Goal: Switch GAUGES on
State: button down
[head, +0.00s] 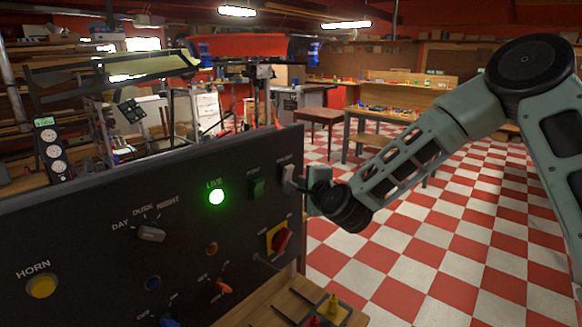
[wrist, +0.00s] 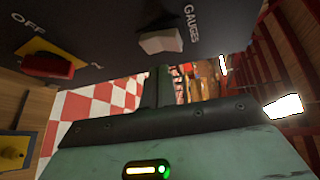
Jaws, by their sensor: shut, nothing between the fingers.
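The GAUGES switch is a pale grey rocker or lever on the black control panel (head: 110,215). It shows near the panel's right edge in the head view (head: 288,176) and at the top in the wrist view (wrist: 162,41), beside its GAUGES label. My gripper (head: 303,188) is shut and empty, right at the panel's right edge beside the switch. In the wrist view its dark shut fingers (wrist: 164,88) are just below the switch. I cannot tell whether they touch it. The switch's position is not clear.
A stack of dials (head: 53,150) stands behind the panel. Checkered floor (head: 440,250) is open at right.

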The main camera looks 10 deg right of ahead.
jog(key=shift+w+a+r, duration=0.25)
jog(key=shift+w+a, duration=0.1)
jog(key=shift+w, duration=0.1)
jog(key=shift+w, duration=0.1)
dwell(1.8)
jog(key=shift+w+a+r, duration=0.2)
jog(key=shift+w, duration=0.05)
jog(key=shift+w+a+r, duration=0.2)
jog(key=shift+w+a, duration=0.05)
jog(key=shift+w, duration=0.05)
dwell(0.9)
dwell(0.4)
jog(key=shift+s+d+f+b, duration=0.4)
jog(key=shift+s+d+b, duration=0.1)
jog(key=shift+s, duration=0.15)
jog(key=shift+s+d+f+b, duration=0.35)
jog(key=shift+s+d, duration=0.1)
jog(key=shift+s, duration=0.15)
jog(key=shift+s+d+f+b, duration=0.35)
jog(key=shift+s+d, duration=0.1)
jog(key=shift+s, duration=0.2)
jog(key=shift+s+d+f+b, duration=0.35)
jog(key=shift+s+d, duration=0.1)
jog(key=shift+s, duration=0.15)
